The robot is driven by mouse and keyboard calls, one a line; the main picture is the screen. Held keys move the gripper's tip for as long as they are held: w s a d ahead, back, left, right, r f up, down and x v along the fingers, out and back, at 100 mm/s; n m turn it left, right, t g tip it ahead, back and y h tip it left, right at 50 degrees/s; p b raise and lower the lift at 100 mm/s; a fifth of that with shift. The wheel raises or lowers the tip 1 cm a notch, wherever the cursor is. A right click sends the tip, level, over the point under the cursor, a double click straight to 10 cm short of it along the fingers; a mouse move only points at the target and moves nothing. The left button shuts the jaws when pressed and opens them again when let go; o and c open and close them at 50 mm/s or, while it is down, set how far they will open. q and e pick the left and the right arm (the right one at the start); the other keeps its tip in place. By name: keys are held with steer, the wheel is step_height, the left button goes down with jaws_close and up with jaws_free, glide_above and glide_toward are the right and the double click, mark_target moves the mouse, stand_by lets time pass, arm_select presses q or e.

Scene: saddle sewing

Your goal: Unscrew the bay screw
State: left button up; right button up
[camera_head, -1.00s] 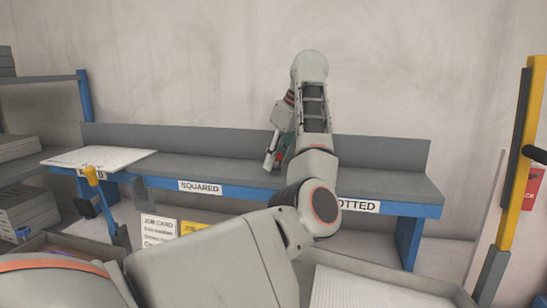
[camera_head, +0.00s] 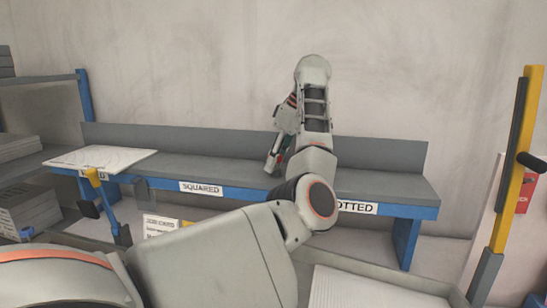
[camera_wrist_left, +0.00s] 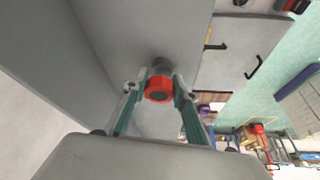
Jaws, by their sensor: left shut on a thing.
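The bay screw shows in the left wrist view as a red knob (camera_wrist_left: 159,88) on a grey collar against a grey panel. My left gripper (camera_wrist_left: 160,85) has its two fingers closed on the knob, one on each side. In the head view my left gripper (camera_head: 277,158) is at the back of the grey shelf, right of the SQUARED label (camera_head: 201,187). The arm hides the knob there. My right gripper does not show.
The blue-edged shelf (camera_head: 235,177) runs along the wall, with a DOTTED label (camera_head: 357,207) partly covered by my arm. A white board (camera_head: 100,158) lies at its left end. A yellow post (camera_head: 517,160) stands at right.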

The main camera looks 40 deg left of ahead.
arm_select(q)
steer(key=shift+f+n+p, duration=0.1)
steer(key=shift+n+p, duration=0.5)
steer(key=shift+p, duration=0.15)
steer(key=o, duration=1.2)
steer(key=shift+r+p, duration=0.8)
steer(key=shift+r, duration=1.75)
